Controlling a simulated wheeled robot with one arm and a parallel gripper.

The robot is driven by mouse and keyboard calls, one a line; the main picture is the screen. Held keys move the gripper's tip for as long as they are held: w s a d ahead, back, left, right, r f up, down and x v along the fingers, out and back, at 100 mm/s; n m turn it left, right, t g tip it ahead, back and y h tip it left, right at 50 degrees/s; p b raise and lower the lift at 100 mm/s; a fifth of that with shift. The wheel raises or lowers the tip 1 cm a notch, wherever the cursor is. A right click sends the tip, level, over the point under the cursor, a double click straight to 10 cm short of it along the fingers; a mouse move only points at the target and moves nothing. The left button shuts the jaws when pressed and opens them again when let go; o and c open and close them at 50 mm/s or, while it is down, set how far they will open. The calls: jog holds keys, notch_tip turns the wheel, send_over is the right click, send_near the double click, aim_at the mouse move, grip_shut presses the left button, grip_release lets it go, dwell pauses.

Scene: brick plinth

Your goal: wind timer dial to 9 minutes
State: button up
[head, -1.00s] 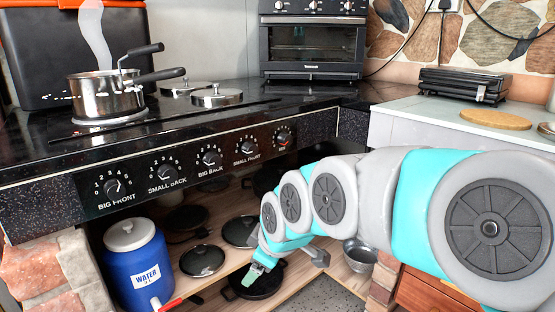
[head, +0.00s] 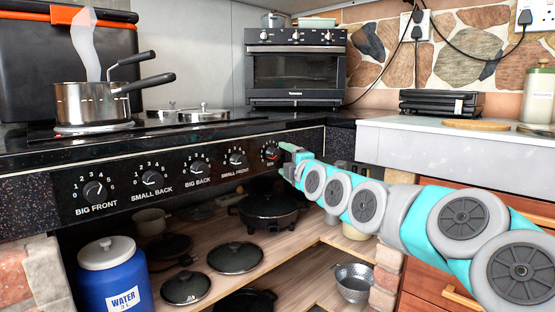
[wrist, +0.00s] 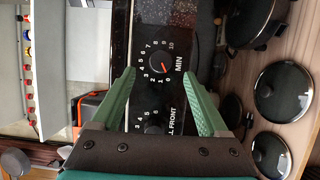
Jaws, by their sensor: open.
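The timer dial (head: 270,153) is the rightmost dial on the black front panel of the stove. In the wrist view the timer dial (wrist: 156,64) is a dark round knob with a red pointer, ringed by numbers from 0 to 10 and marked MIN. The pointer leans to the lower right, near the 0 end of the scale. My gripper (head: 287,160) is just right of the dial in the head view. In the wrist view my gripper (wrist: 158,76) has its green fingers spread open on both sides of the dial, with nothing held. Contact with the dial cannot be told.
The small front knob (head: 237,160) sits left of the timer, in a row with other knobs. A saucepan (head: 95,103) stands on the stove. Below are a shelf (head: 215,280) with lids and pans and a blue water container (head: 113,285). A white counter (head: 430,140) lies right.

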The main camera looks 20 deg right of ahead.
aim_at(276, 155)
jog(key=shift+w+d+f, duration=0.1)
jog(key=shift+w, duration=2.55)
grip_shut()
